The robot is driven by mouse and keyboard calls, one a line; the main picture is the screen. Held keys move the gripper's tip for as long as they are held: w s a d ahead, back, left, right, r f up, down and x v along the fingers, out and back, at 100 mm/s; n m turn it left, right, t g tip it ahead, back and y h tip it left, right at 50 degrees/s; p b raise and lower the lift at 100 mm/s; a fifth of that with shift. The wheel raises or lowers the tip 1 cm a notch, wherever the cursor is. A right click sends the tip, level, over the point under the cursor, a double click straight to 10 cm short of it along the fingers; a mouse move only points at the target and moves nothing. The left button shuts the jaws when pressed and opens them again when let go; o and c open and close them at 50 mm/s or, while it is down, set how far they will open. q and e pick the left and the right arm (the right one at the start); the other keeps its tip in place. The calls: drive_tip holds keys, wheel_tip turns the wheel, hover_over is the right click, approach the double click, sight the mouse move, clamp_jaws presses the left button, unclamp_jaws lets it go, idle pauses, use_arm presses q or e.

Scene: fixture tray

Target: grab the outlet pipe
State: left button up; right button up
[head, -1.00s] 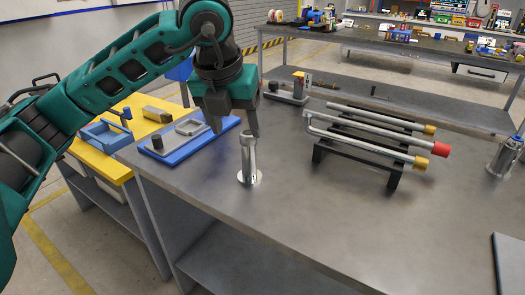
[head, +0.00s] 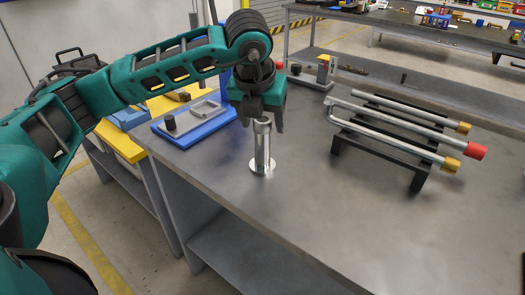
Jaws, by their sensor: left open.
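A short silver pipe (head: 262,150) with a round flanged foot stands upright on the grey workbench (head: 300,225); it looks like the outlet pipe. My left gripper (head: 262,124) is open and points down at the pipe's top. One finger shows on each side of the collar. The jaws hold nothing, and I cannot tell whether a finger touches the pipe. Several long silver pipes (head: 400,120) with yellow and red ends lie on a black rack (head: 417,183) to the right. My right gripper is not in view.
A blue tray fixture (head: 196,128) lies on the bench left of the standing pipe. A small grey block device (head: 309,80) stands behind. A yellow-topped table (head: 125,145) adjoins at left. The bench front is clear.

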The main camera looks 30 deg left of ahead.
sight(262, 147)
use_arm(q)
drive_tip(key=x, duration=0.4)
drive_tip(key=shift+a, duration=0.15)
drive_tip(key=shift+c, duration=0.5)
clamp_jaws()
drive_tip(key=shift+r, duration=0.1)
